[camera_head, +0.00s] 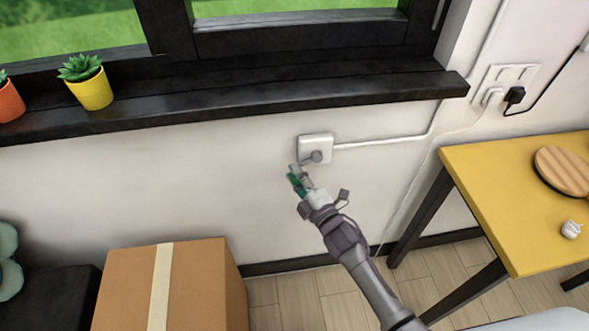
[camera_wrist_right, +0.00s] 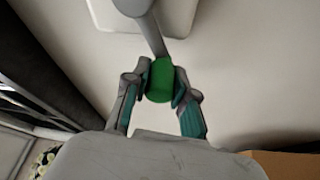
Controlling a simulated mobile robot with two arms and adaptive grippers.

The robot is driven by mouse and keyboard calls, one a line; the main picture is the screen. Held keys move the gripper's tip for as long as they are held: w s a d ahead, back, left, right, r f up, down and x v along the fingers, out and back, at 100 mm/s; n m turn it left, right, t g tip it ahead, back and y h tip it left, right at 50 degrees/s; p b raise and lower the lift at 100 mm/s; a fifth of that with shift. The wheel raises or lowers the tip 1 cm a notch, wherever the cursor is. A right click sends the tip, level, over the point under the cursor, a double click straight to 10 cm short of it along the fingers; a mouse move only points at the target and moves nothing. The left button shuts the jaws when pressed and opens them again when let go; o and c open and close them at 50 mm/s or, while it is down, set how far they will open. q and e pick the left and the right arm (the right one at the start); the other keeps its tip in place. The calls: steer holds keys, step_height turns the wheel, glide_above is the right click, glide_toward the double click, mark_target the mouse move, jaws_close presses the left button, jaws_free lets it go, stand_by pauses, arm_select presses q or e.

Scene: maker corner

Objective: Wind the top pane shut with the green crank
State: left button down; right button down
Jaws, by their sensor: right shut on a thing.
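The crank has a grey arm on a white wall box (camera_head: 309,143) below the window sill. Its green knob (camera_wrist_right: 160,80) sits between the two fingers of my right gripper (camera_head: 298,178). The right gripper is shut on this knob, which shows clearly in the right wrist view (camera_wrist_right: 160,92). The grey crank arm (camera_wrist_right: 150,35) runs from the knob up to the box. The window (camera_head: 300,35) with its dark frame stands above the sill; only its lower part shows, so the top pane is out of view. My left gripper is not in view.
A dark sill (camera_head: 240,112) juts out above the box, with a yellow pot (camera_head: 92,91) and an orange pot (camera_head: 9,103) on it. A cardboard box (camera_head: 200,290) stands below left. A yellow table (camera_head: 490,190) stands at right. The wall around the crank is clear.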

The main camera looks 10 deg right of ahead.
steer(key=shift+d+f+n+g+h+p, duration=0.15)
steer(key=shift+d+f+n+g, duration=0.15)
steer(key=shift+n, duration=0.35)
steer(key=shift+d+f+n+g+h+p, duration=0.1)
steer(key=shift+d+f+n+g+p, duration=0.1)
steer(key=shift+f+n, duration=0.4)
steer(key=shift+d+f+n+g+h+p, duration=0.1)
steer(key=shift+d+f+n+g+p, duration=0.1)
steer(key=shift+n, duration=0.55)
steer(key=shift+f, duration=0.1)
steer(key=c, duration=0.9)
jaws_free()
steer(key=shift+s, duration=0.1)
steer(key=v, duration=1.2)
steer(key=shift+d, duration=0.1)
